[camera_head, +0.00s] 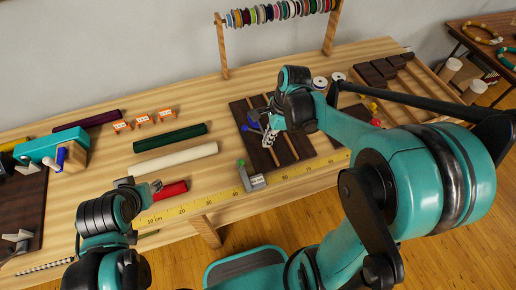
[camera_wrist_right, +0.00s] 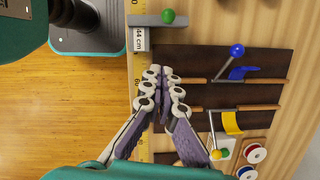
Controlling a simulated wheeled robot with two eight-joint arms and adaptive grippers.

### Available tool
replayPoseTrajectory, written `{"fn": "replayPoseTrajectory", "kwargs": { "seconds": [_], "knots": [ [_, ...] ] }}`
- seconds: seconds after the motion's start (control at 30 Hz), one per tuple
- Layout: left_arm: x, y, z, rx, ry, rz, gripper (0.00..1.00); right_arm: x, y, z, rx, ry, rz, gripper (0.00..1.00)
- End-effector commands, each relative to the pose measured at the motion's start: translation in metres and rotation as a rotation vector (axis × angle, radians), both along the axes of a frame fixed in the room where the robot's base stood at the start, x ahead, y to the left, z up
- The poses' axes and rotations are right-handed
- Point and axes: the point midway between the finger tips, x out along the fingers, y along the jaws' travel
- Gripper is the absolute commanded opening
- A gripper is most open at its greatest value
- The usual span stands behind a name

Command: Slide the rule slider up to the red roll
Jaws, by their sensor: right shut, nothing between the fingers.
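The rule slider (camera_head: 254,182), a grey block with a green knob, sits on the yellow rule (camera_head: 196,205) along the table's front edge. I cannot tell whether the left fingers are open. My right gripper (camera_head: 268,139) is shut and empty, to the right of the slider and apart from it; its closed fingertips (camera_wrist_right: 160,72) show in the wrist view.
A dark board (camera_wrist_right: 190,62) with rods and coloured pieces lies beside the rule, under my right gripper. Cream (camera_head: 175,159), green (camera_head: 171,137) and purple (camera_head: 88,120) rolls lie behind the red one. A spool rack (camera_head: 222,50) stands at the back.

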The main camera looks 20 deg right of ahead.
Motion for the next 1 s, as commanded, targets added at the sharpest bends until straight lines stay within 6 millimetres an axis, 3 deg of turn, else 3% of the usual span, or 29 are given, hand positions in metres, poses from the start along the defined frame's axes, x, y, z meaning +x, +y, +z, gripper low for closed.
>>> {"fn": "replayPoseTrajectory", "kwargs": {
  "seconds": [0.43, 0.7, 1.0],
  "knots": [
    [0.0, 0.0, -0.037, 0.0, 0.0, 0.0, 0.4, 0.004, 0.02, -0.091, -0.001, -0.003, 0.004, 0.0],
    [0.0, 0.0, -0.043, 0.0, 0.0, 0.0, 0.4, 0.009, 0.054, -0.095, -0.003, -0.003, 0.006, 0.0],
    [0.0, 0.0, -0.043, 0.0, 0.0, 0.0, 0.4, 0.01, 0.059, -0.095, -0.002, -0.004, 0.003, 0.0]
  ]
}}
